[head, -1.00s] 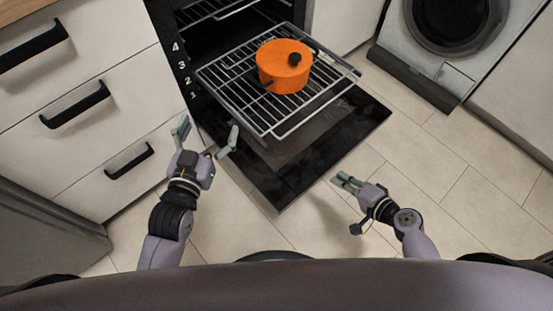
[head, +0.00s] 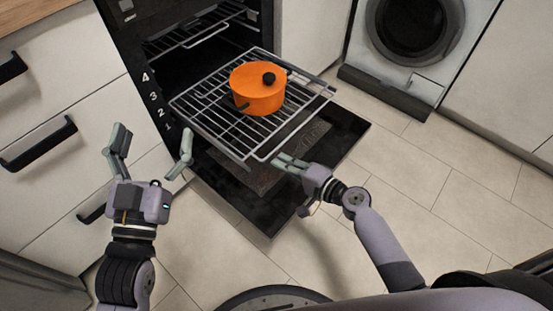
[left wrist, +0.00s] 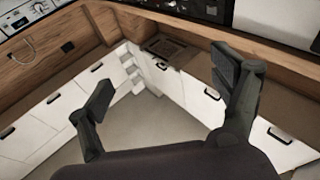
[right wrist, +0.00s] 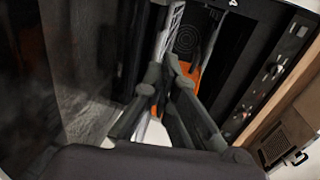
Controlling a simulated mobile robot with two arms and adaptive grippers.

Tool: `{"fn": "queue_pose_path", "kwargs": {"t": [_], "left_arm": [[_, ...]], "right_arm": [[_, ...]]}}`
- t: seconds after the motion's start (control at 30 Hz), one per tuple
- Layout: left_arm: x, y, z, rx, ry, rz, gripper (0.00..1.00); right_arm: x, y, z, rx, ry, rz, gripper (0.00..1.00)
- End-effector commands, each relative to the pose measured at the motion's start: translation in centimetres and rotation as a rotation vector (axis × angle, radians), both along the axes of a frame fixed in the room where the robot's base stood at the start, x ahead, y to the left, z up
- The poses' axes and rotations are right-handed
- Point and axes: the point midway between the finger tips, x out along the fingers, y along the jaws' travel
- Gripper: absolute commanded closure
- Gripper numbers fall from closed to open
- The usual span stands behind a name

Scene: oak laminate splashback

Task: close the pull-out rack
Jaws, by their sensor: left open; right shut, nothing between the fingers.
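The pull-out rack (head: 207,128) is a wire oven shelf, drawn out of the open oven over its lowered black door. An orange pot (head: 258,90) with a black lid knob stands on it. In the right wrist view the rack (right wrist: 172,35) and part of the orange pot (right wrist: 187,75) show beyond the fingers (right wrist: 166,75). My left gripper (head: 151,147) is open and empty, left of the rack near the oven's side.
The oven door (head: 325,160) lies open below the rack. White drawers (head: 70,120) with black handles stand at the left. A washing machine (head: 415,40) stands at the back right. The tiled floor (head: 440,190) at the right is clear.

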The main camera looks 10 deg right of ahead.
Motion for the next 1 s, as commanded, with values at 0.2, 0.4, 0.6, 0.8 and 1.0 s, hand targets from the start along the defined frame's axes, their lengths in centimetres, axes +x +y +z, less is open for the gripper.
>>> {"fn": "queue_pose_path", "kwargs": {"t": [0.2, 0.4, 0.6, 0.8, 1.0], "left_arm": [[-0.3, -0.1, 0.9, -0.015, -0.053, -0.003, 0.14], [-0.3, -0.1, 1.1, -0.017, -0.064, -0.003, 0.14], [-0.3, -0.1, 1.1, -0.017, -0.064, -0.003, 0.14], [-0.4, -0.1, 1.2, -0.020, -0.072, -0.003, 0.14], [-1.1, -0.2, 3.0, -0.050, -0.177, -0.010, 0.14]], "right_arm": [[1.7, 1.3, -0.5, 0.000, 0.000, 0.000, 1.00], [2.0, 1.6, -0.6, -0.001, 0.001, 0.000, 1.00], [1.9, 1.5, -0.5, -0.001, 0.001, 0.000, 1.00], [2.5, 2.0, -0.5, 0.001, 0.000, 0.000, 1.00], [4.9, 3.8, -0.5, 0.001, -0.003, 0.000, 1.00]]}}
